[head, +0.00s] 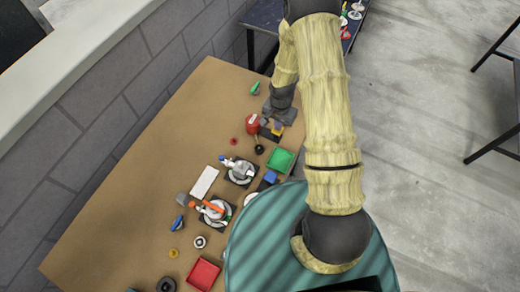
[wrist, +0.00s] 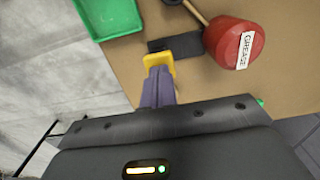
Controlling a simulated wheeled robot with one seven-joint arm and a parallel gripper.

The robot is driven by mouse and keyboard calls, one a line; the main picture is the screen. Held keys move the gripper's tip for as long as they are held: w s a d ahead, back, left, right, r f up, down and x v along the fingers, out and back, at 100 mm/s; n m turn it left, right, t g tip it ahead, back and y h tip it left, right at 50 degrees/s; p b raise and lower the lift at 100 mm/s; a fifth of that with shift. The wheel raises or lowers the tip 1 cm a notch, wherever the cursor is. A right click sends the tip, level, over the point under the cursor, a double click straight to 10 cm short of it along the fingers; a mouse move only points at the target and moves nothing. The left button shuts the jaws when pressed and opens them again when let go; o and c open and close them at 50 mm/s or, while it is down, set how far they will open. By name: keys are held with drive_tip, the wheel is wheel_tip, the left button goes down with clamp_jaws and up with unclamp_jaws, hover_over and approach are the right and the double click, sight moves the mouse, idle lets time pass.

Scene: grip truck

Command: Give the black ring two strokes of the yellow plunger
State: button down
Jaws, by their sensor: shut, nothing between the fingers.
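The yellow plunger (wrist: 157,62) shows at the tips of my gripper's purple fingers in the wrist view, beside a black block (wrist: 176,43). It also shows in the head view (head: 278,131). My gripper (wrist: 158,75) is shut with nothing between its fingers; its tips overlap the plunger, and I cannot tell if they touch it. A red container labelled GREASE (wrist: 226,40) stands next to the plunger, with a brass tube (wrist: 197,12) running from it. In the head view a small black ring (head: 259,149) lies just below the red container (head: 252,122), near the tube's end.
A green tray (head: 280,160) lies close to the plunger. Two round fixtures (head: 240,172) (head: 216,212), a white block (head: 204,182), a blue block (head: 270,177) and a red tray (head: 203,273) stand further down the brown table (head: 130,190). A larger dark ring (head: 166,285) lies near the bottom.

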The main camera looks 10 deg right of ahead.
drive_tip(key=shift+f+b, duration=0.9)
drive_tip(key=shift+f, duration=0.45)
drive_tip(key=shift+r+p, duration=1.3)
drive_tip(key=shift+r, duration=0.7)
drive_tip(key=shift+f, duration=0.2)
